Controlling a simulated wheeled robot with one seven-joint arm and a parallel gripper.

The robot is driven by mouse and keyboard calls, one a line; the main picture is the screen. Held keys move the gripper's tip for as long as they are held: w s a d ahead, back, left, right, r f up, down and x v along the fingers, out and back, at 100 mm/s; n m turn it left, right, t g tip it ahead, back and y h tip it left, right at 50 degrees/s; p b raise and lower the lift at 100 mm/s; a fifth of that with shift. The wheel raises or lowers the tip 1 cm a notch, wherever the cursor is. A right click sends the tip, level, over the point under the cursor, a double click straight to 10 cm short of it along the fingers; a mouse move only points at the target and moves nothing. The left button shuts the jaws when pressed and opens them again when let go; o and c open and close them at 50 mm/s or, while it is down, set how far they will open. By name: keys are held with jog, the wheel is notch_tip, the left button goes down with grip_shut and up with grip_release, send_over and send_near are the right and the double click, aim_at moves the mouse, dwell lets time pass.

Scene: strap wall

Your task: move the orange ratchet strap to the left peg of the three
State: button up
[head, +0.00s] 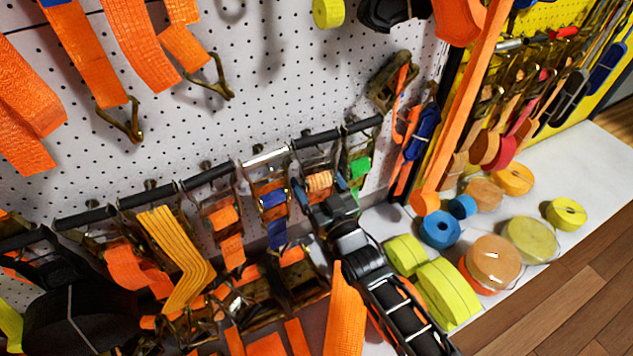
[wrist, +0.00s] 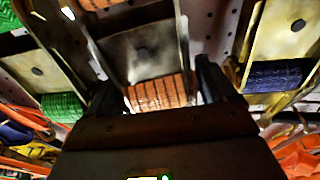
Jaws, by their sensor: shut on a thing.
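The orange ratchet strap (head: 319,181) is a metal ratchet with a small light-orange webbing roll. It sits in the row along the pegboard, between a blue-webbed ratchet (head: 270,196) and a green-webbed one (head: 359,168). In the wrist view the orange roll (wrist: 160,92) lies between my fingers, its metal frame beyond it. My gripper (head: 323,192) is shut on this strap, one finger at each side. The strap is still at the row; I cannot tell whether it is clear of its support. I cannot make out the three pegs clearly.
More ratchets hang close on both sides, including yellow webbing (head: 172,250) at left. Orange straps with hooks (head: 122,120) hang above. A white shelf (head: 585,175) at right holds several tape rolls. Open pegboard (head: 270,90) lies above the row.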

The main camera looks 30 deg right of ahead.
jog(key=o, duration=1.7)
jog(key=shift+r, duration=0.1)
jog(key=shift+o, duration=0.2)
jog(key=shift+f, duration=0.2)
jog(key=shift+s+f, duration=0.25)
jog(key=shift+s, duration=1.7)
jog(key=shift+s+f, duration=0.2)
jog(key=shift+s, duration=1.7)
jog(key=shift+s, duration=0.1)
jog(key=s+r+g+p, duration=0.2)
jog(key=s+r+p, duration=0.2)
jog(key=s, duration=1)
jog(key=s+r+g+p, duration=0.3)
jog(key=s+r+p, duration=0.3)
jog(key=s+r, duration=1.6)
jog(key=shift+r, duration=0.25)
